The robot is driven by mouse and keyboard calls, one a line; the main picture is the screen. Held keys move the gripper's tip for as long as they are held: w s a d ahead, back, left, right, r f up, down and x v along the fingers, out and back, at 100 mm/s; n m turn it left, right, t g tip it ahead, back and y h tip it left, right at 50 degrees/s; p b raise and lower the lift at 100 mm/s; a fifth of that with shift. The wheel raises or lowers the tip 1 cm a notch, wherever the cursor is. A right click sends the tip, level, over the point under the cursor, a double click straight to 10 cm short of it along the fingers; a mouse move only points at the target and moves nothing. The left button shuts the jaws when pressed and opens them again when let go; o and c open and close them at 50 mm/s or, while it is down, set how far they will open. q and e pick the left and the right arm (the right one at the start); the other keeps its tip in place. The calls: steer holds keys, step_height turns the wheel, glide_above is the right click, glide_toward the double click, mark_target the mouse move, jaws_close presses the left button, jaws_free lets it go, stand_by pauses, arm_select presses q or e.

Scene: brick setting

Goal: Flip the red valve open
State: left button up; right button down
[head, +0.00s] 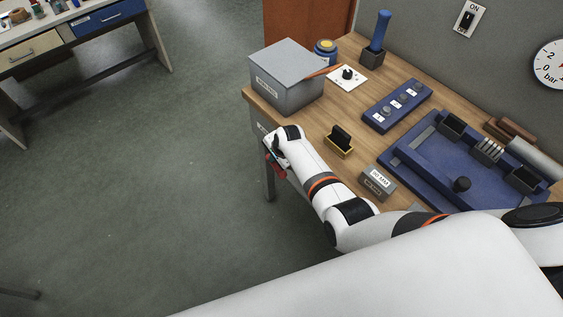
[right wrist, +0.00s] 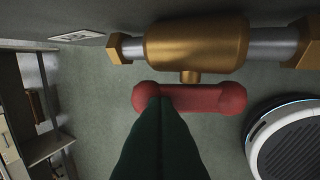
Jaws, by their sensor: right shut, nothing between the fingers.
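The red valve handle (right wrist: 205,97) fills the middle of the right wrist view. It lies lengthwise left to right, roughly parallel to the pipe in that picture, and a short brass stem joins it to the brass valve body (right wrist: 197,42). My right gripper (right wrist: 160,101) is shut and empty. Its dark green fingertips overlap the left half of the red handle; I cannot tell whether they touch it. In the head view my right gripper (head: 271,157) is at the workbench's left edge, with a small bit of red (head: 279,172) beside it. My left gripper is not in view.
A silver pipe (right wrist: 272,43) with brass nuts runs through the valve. The wooden workbench (head: 300,122) carries a grey box (head: 287,76), a blue button panel (head: 397,104) and a blue tray (head: 420,165). Open floor lies left of the bench.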

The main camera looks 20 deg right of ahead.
steer(key=shift+w+a+g, duration=0.1)
steer(key=shift+w+g, duration=0.2)
steer(key=shift+g, duration=0.2)
steer(key=shift+f, duration=0.25)
steer(key=shift+w+a+b, duration=0.15)
steer(key=shift+w+b, duration=0.15)
steer(key=shift+b, duration=0.2)
steer(key=shift+w+f, duration=0.1)
steer(key=shift+w, duration=0.1)
